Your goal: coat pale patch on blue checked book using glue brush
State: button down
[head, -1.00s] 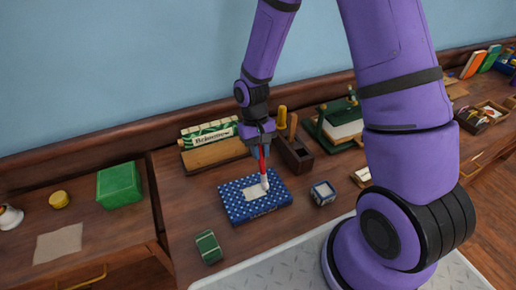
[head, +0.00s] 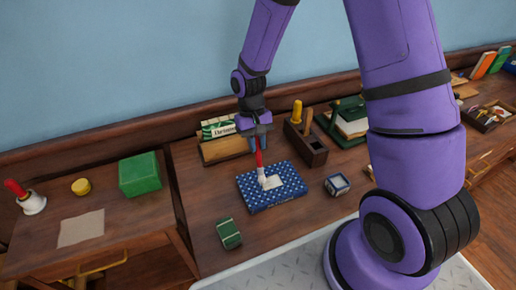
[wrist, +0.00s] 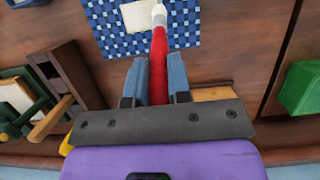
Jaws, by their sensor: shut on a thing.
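The blue checked book (head: 254,201) lies flat on the wooden desk, with a pale patch (head: 289,182) on its cover. It also shows at the top of the wrist view (wrist: 187,31), with the pale patch (wrist: 137,17) near the top edge. My gripper (head: 259,141) is above the book, shut on the red handle of the glue brush (head: 259,158). The brush points down, its white tip at the left part of the patch in the head view. Whether the bristles touch the cover I cannot tell. In the wrist view the brush (wrist: 159,62) sits between my blue fingers (wrist: 158,80).
A small green box (head: 229,233) and a blue-white block (head: 337,185) lie near the book. Behind stand a wooden holder (head: 307,147), a sign on a wooden rack (head: 222,148) and a green press (head: 348,120). A green box (head: 140,174) is left.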

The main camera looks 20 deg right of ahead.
jog(key=shift+a+r, duration=0.1)
jog(key=shift+r, duration=2.9)
jog(key=shift+s+f, duration=0.1)
jog(key=shift+f, duration=0.05)
jog(key=shift+f, duration=0.35)
jog(key=shift+r, duration=0.1)
